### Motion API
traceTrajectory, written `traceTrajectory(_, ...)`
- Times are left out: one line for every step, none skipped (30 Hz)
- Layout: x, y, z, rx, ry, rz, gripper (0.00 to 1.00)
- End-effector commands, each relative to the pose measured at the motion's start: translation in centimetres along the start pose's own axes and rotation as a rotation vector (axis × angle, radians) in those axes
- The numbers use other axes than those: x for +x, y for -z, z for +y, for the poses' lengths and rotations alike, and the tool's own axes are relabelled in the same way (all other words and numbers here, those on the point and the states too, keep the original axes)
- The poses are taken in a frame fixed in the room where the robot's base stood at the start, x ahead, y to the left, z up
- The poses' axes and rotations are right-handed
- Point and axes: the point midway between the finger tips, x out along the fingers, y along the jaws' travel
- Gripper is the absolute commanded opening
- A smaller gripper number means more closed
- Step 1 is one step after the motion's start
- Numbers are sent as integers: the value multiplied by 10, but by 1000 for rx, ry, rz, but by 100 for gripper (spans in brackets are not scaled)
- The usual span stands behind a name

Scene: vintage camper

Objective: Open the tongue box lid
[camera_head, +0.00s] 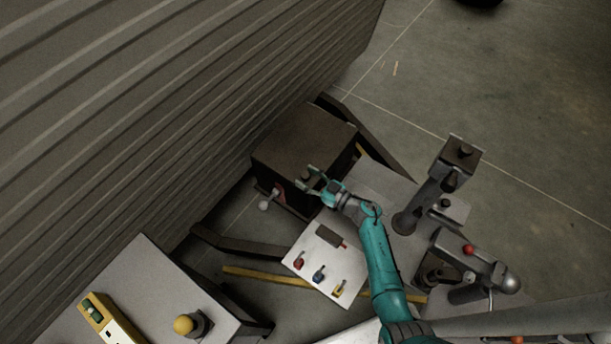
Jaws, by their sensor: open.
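The tongue box (290,192) is a dark box beside the ribbed camper wall, in the upper middle of the head view. Its brown lid (300,140) lies flat on top and looks shut. A red latch or handle with a pale round knob (264,205) shows on its front side. My gripper (309,179) is open and empty at the front edge of the lid, right of the knob. Its fingers overlap the lid's edge in the picture; I cannot tell whether they touch it.
A pale panel with several coloured switches (325,262) lies in front of the box. A grey jack post (432,188) and the hitch coupler (480,268) stand to the right. A grey table (150,285) with yellow items is at lower left. Open concrete floor (510,120) lies upper right.

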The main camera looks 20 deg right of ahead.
Motion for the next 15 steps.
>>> traceTrajectory(4, 0, 0, -1, 1, 0, 60)
traceTrajectory(6, 0, 0, -1, 0, 0, 60)
traceTrajectory(8, 0, 0, -1, 0, 0, 60)
traceTrajectory(8, 0, 0, -1, 0, 0, 60)
traceTrajectory(9, 0, 0, 0, 0, 0, 60)
traceTrajectory(9, 0, 0, 0, 0, 0, 60)
traceTrajectory(10, 0, 0, 0, -1, 0, 60)
traceTrajectory(10, 0, 0, 0, -1, 0, 60)
traceTrajectory(10, 0, 0, 0, -1, 0, 60)
traceTrajectory(10, 0, 0, 0, -1, 0, 60)
traceTrajectory(9, 0, 0, 0, -1, 0, 60)
traceTrajectory(9, 0, 0, 0, -1, 0, 60)
traceTrajectory(9, 0, 0, 0, -1, 0, 57)
traceTrajectory(9, 0, 0, 0, -1, 0, 50)
traceTrajectory(9, 0, 0, 0, -1, 0, 40)
